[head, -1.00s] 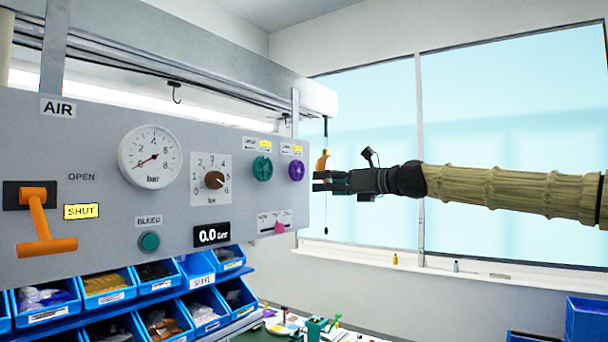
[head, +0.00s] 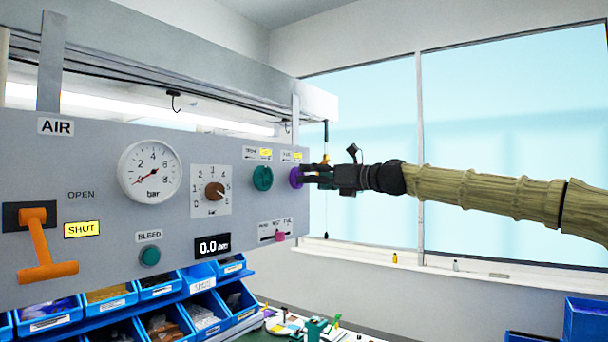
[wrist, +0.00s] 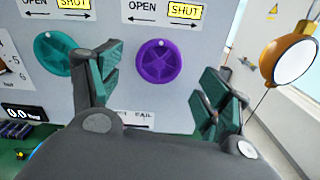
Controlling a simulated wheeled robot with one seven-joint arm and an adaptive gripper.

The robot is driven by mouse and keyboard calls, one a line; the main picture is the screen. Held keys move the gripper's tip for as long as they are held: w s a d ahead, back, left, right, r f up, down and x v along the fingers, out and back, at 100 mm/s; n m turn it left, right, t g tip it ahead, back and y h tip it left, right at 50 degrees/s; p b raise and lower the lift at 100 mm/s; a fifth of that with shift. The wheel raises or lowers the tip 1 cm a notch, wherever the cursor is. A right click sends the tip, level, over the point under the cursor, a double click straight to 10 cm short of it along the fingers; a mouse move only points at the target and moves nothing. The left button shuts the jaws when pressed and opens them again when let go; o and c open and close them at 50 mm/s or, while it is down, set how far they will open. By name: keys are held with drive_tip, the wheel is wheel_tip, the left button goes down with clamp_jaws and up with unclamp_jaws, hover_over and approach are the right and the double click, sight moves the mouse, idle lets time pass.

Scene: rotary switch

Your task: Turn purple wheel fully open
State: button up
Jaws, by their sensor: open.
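The purple wheel (wrist: 160,61) is on the grey panel, under an OPEN / SHUT label with SHUT on yellow (wrist: 186,10). In the wrist view it shows whole, between and beyond my open fingers. In the head view the purple wheel (head: 296,178) is partly hidden by my gripper (head: 310,174). My gripper also shows in the wrist view (wrist: 160,85), its jaws spread and empty, pointing at the panel. I cannot tell whether a fingertip touches the wheel.
A green wheel (wrist: 60,54) sits just left of the purple one, close to my left finger. A pink slider knob (head: 280,236) is below. An orange hanging lamp-like object (wrist: 288,55) is right of the panel edge. Blue bins (head: 160,320) are below.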

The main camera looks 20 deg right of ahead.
sight(296, 178)
drive_tip(key=shift+p+x, duration=0.75)
drive_tip(key=shift+x, duration=1.2)
drive_tip(key=c, duration=1)
